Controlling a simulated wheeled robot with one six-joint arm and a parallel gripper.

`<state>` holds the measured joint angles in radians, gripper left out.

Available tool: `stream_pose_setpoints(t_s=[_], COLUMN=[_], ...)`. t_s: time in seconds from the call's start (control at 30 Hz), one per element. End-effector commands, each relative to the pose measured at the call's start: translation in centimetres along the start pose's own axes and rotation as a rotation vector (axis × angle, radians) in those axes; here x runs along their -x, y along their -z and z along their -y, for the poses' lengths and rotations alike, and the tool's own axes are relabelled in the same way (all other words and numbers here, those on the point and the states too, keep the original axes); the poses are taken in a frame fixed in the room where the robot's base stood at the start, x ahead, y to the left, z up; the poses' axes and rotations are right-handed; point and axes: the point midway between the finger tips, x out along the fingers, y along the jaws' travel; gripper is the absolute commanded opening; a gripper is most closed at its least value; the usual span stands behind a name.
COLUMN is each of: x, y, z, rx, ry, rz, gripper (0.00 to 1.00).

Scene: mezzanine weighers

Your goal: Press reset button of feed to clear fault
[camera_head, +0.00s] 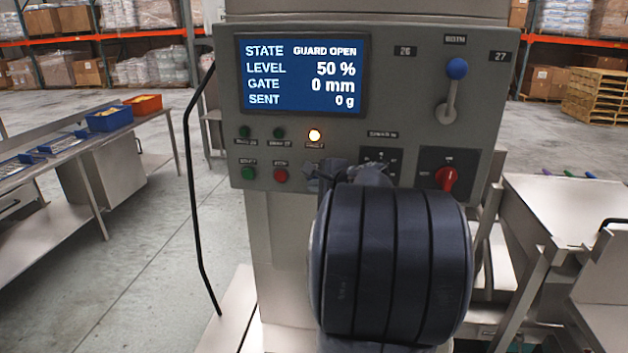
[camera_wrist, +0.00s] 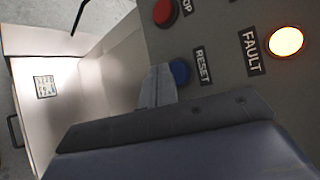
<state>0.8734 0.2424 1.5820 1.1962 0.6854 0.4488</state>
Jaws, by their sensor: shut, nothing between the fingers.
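The blue reset button (camera_wrist: 180,72), labelled RESET, shows in the wrist view on the grey control panel (camera_head: 220,120). My gripper (camera_wrist: 158,72) is shut and empty, its fingertips right beside the button's left edge in that view; I cannot tell whether they touch it. In the head view my gripper (camera_head: 314,178) is at the panel's lower row and the reset button is hidden behind it. The fault lamp (camera_head: 315,135) glows pale yellow; it also shows lit in the wrist view (camera_wrist: 286,41). The screen (camera_head: 302,75) reads GUARD OPEN.
A red stop button (camera_head: 281,175) and a green button (camera_head: 248,173) sit left of my gripper. A red rotary switch (camera_head: 446,178) and a blue-knobbed lever (camera_head: 457,69) are on the right. A black bent rod (camera_head: 190,170) runs down the panel's left side.

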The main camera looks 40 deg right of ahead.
Motion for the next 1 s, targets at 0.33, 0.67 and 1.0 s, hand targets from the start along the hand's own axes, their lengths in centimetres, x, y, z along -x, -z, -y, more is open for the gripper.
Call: stream_pose_setpoints(t_s=[0.33, 0.67, 1.0], x=[-0.20, -0.58, -0.68], y=[0.15, 0.42, 0.49], z=[0.12, 0.45, 0.52], rx=[0.000, 0.000, 0.000], ry=[0.000, 0.000, 0.000], rz=[0.000, 0.000, 0.000], gripper=[0.00, 0.00, 0.00])
